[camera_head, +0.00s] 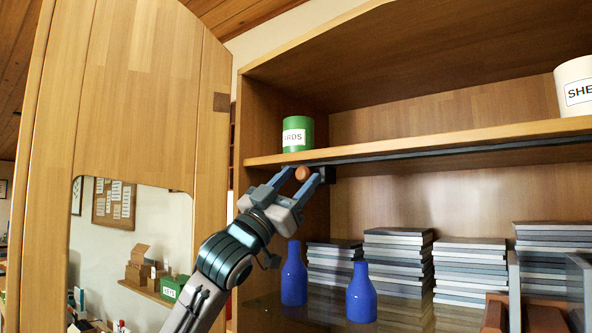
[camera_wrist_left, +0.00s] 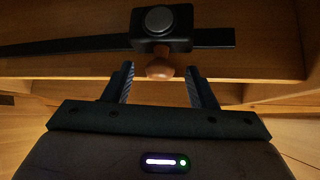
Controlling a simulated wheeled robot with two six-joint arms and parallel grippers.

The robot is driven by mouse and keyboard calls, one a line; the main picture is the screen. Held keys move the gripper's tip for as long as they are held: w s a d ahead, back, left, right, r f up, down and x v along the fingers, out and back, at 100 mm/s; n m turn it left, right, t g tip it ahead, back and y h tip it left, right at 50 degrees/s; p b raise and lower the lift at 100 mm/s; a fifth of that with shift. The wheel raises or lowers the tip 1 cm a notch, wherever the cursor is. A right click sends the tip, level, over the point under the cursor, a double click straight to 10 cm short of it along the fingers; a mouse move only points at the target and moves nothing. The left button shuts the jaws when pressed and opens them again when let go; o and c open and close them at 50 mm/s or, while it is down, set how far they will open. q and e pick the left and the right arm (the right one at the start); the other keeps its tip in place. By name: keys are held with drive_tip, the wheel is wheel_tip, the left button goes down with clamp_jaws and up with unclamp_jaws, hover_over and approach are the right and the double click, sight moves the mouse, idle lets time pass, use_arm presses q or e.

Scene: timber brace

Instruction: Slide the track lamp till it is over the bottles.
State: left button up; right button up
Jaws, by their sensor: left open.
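The track lamp (camera_wrist_left: 160,22) is a small black block with a round grey lens and an orange-brown knob (camera_wrist_left: 160,69). It sits on a dark track (camera_head: 460,150) under the upper shelf's front edge. In the head view the knob (camera_head: 302,173) shows near the track's left end, and the lamp body is mostly hidden behind a finger. My left gripper (camera_head: 300,180) is open, with its fingers on either side of the knob; the wrist view shows a gap on both sides. Two blue bottles (camera_head: 293,277) (camera_head: 361,294) stand on the lower shelf, below the gripper and to its right.
A green labelled tin (camera_head: 298,134) and a white labelled pot (camera_head: 575,86) stand on the upper shelf (camera_head: 420,143). Several stacks of grey slabs (camera_head: 398,262) stand behind and right of the bottles. An open wooden door (camera_head: 150,90) with a mirror is on the left.

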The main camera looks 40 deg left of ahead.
use_arm(q)
drive_tip(key=shift+r, duration=0.1)
drive_tip(key=shift+c, duration=0.4)
use_arm(e)
drive_tip(key=shift+d, duration=0.15)
use_arm(q)
clamp_jaws()
drive_tip(key=a, duration=0.1)
drive_tip(key=a+b, duration=0.1)
drive_tip(key=a, duration=0.1)
drive_tip(key=a+b, duration=0.1)
drive_tip(key=a, duration=0.1)
drive_tip(key=shift+s+r, duration=0.1)
drive_tip(key=shift+s, duration=0.2)
drive_tip(key=shift+c, duration=1.3)
unclamp_jaws()
drive_tip(key=shift+a, duration=0.1)
drive_tip(key=o, duration=0.3)
drive_tip(key=shift+o, duration=0.2)
drive_tip(key=shift+a, duration=0.2)
use_arm(e)
wheel_tip(320, 180, down, 2)
drive_tip(key=shift+f, duration=0.1)
use_arm(q)
drive_tip(key=shift+f+b, duration=0.2)
drive_tip(key=shift+b, duration=0.15)
use_arm(e)
drive_tip(key=shift+f, duration=0.15)
